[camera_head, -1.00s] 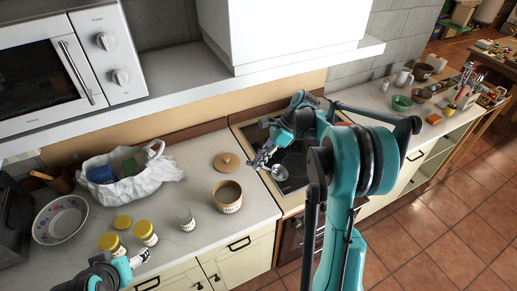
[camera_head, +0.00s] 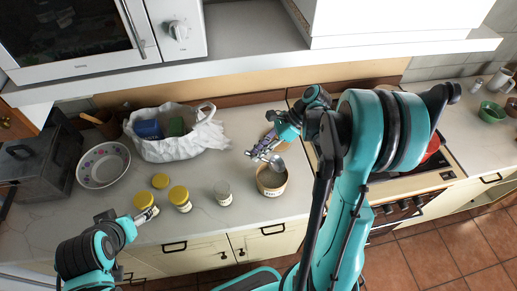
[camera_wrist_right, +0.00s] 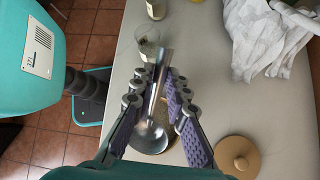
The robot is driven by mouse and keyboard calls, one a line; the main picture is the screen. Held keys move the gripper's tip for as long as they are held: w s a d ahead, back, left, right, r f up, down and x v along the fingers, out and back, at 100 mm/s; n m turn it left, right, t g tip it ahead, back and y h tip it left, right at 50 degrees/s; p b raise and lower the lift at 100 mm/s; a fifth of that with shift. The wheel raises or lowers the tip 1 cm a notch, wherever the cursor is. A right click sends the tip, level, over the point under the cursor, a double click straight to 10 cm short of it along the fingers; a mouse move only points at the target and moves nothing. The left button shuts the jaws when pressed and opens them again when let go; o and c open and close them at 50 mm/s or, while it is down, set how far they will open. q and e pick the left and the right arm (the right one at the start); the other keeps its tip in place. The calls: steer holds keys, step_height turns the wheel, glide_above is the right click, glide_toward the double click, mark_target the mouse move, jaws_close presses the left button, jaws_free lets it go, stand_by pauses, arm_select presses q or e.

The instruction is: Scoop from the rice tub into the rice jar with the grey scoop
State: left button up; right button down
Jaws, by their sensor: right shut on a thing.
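The rice tub (camera_head: 271,188) is a round tan tub with a label, open at the top, on the counter. The rice jar appears to be the small clear open jar (camera_head: 222,193) left of it; it also shows in the right wrist view (camera_wrist_right: 147,36). My right gripper (camera_head: 265,152) is shut on the handle of the grey scoop (camera_wrist_right: 149,137). The scoop's bowl is over the tub's mouth in the head view; whether it touches the contents is unclear. My left gripper (camera_head: 148,214) is beside a yellow-lidded jar (camera_head: 144,201); its jaws are too small to read.
Another yellow-lidded jar (camera_head: 180,198) and a yellow lid (camera_head: 160,180) are left of the clear jar. A white bag (camera_head: 180,148) and flowered bowl (camera_head: 103,165) stand behind. A round tan lid (camera_wrist_right: 237,155) lies near the tub. The stove is to the right.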

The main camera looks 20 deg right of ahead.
steer(key=f+b, duration=0.2)
steer(key=f, duration=0.1)
steer(key=f+b, duration=0.6)
steer(key=f, duration=0.1)
steer(key=shift+s+d+f, duration=0.1)
steer(key=shift+s+d, duration=0.1)
steer(key=shift+d, duration=0.2)
stand_by(0.8)
steer(key=shift+r+p, duration=3.25)
steer(key=shift+r, duration=1.5)
steer(key=shift+w+a+r+g+h+p, duration=0.1)
steer(key=shift+w+a+g+h+p, duration=0.15)
steer(key=shift+a+h+p, duration=0.25)
steer(key=shift+w+a+g+h+p, duration=0.1)
steer(key=shift+a+g+h+p, duration=0.2)
steer(key=shift+h+p, duration=0.25)
steer(key=shift+w+a+h, duration=0.2)
steer(key=shift+a+h, duration=0.25)
steer(key=shift+h, duration=0.1)
